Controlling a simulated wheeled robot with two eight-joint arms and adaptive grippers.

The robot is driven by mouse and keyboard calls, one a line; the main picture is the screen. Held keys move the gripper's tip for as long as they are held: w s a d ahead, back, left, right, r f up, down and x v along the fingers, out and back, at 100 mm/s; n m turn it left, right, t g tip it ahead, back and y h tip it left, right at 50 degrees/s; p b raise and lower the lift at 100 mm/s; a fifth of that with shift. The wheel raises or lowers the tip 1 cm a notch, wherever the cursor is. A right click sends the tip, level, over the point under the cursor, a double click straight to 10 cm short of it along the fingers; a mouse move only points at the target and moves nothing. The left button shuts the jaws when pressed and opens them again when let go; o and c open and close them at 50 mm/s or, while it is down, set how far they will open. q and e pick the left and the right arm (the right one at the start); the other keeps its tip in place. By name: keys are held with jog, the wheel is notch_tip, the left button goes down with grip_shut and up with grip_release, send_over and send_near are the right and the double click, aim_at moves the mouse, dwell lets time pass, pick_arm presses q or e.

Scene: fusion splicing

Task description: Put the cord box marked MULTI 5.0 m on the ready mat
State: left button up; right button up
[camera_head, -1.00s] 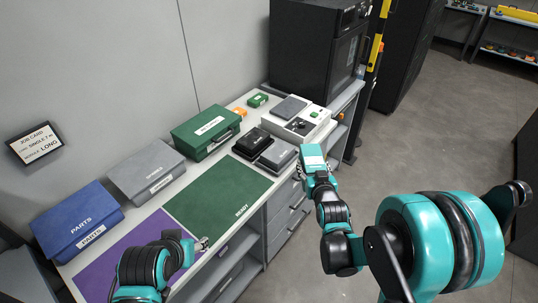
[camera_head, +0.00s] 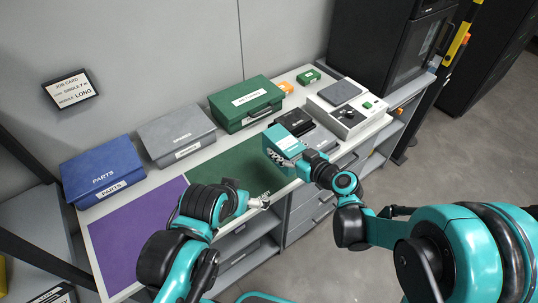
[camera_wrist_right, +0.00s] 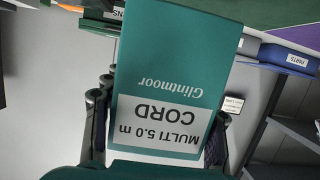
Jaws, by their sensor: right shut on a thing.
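The teal cord box (camera_head: 284,141) is in my right gripper (camera_head: 308,163), tilted, above the right part of the green ready mat (camera_head: 222,172). In the right wrist view the cord box (camera_wrist_right: 180,55) fills the middle, and its label reads upside down: MULTI 5.0 m, CORD, Glintmoor. Dark finger parts show at both sides of it. The box hides part of the mat; I cannot tell its exact height above it. My left gripper (camera_head: 260,203) is near the mat's front edge, and its jaws are too small to read.
A purple mat (camera_head: 135,228) lies left of the ready mat. Blue PARTS (camera_head: 102,168), grey (camera_head: 176,133) and green (camera_head: 246,104) cases stand along the wall. Black (camera_head: 295,121) and grey (camera_head: 320,138) devices and a white machine (camera_head: 350,115) are to the right. The ready mat's left part looks bare.

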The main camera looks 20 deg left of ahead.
jog(key=w+a+f+b, duration=0.1)
jog(key=w+a+f, duration=0.1)
jog(key=w+a, duration=0.1)
jog(key=w+a+f+b, duration=0.1)
jog(key=w+a+f, duration=0.2)
jog(key=shift+w+a+f+b, duration=0.3)
jog(key=shift+w+f+b, duration=0.05)
jog(key=shift+b, duration=0.05)
notch_tip(320, 180, down, 4)
jog(key=shift+f+b, duration=0.1)
jog(key=shift+b, duration=0.95)
jog(key=o, duration=1.5)
